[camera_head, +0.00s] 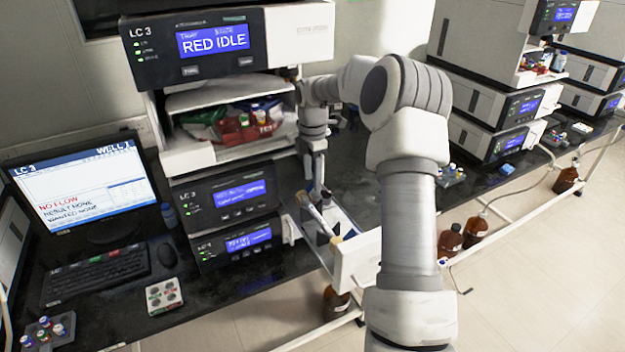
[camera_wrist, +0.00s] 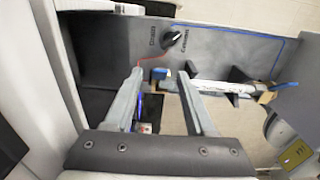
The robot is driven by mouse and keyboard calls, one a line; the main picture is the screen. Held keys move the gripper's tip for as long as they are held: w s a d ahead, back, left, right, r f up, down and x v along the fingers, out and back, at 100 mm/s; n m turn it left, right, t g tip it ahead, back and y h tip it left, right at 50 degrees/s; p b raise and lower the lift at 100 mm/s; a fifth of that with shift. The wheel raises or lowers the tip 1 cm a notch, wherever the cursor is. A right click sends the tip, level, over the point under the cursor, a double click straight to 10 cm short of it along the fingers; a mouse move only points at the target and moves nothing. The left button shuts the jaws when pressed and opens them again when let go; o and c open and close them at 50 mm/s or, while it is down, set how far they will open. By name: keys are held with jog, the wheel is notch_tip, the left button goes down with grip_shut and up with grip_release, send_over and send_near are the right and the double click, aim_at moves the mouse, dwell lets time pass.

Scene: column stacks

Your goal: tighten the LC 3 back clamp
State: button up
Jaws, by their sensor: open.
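The LC 3 stack (camera_head: 228,200) stands left of centre in the head view, with an open white-walled compartment (camera_head: 358,262) at its right side. A pale column (camera_head: 318,220) lies in it. In the wrist view the column (camera_wrist: 225,88) runs across the right half, with a blue fitting (camera_wrist: 159,73) at its left end and dark holders around it. I cannot tell which holder is the back clamp. My gripper (camera_wrist: 160,75) is open and empty, its fingertips over the column's left end. In the head view my gripper (camera_head: 318,188) points down into the compartment; contact is unclear.
A black knob (camera_wrist: 173,40) on the grey panel has a red tube running from it. A monitor (camera_head: 85,185) at left reads "NO FLOW". Bottles and bags fill the shelf (camera_head: 190,153) above.

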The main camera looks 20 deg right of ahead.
jog(key=shift+f, duration=0.7)
grip_shut()
